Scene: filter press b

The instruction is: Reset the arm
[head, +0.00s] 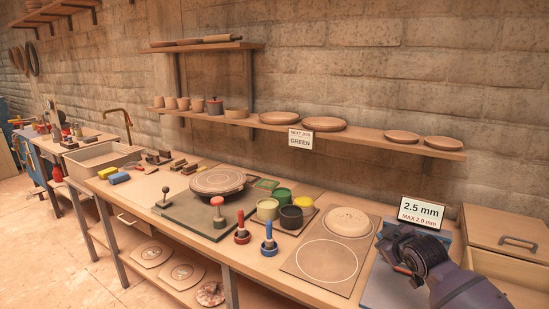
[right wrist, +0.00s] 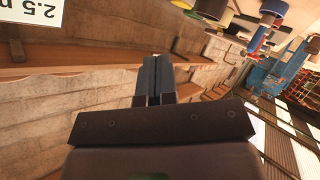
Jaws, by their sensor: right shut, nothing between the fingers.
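My right gripper (head: 401,266) is at the right end of the workbench in the head view, in front of the "2.5 mm" sign (head: 421,211). Its arm comes in from the lower right corner. In the right wrist view its two dark fingers (right wrist: 152,78) lie together with nothing between them. The brick wall and a shelf edge show beyond the fingers. Part of the sign (right wrist: 30,8) shows upside down at the top left of that view. My left gripper is in neither view.
Left of my right gripper are a board with a pale disc (head: 348,222), a blue-handled tool (head: 269,240), a red-handled tool (head: 242,230) and several paint pots (head: 291,217). A wall shelf (head: 370,142) holds plates. A wooden box (head: 510,232) stands at right.

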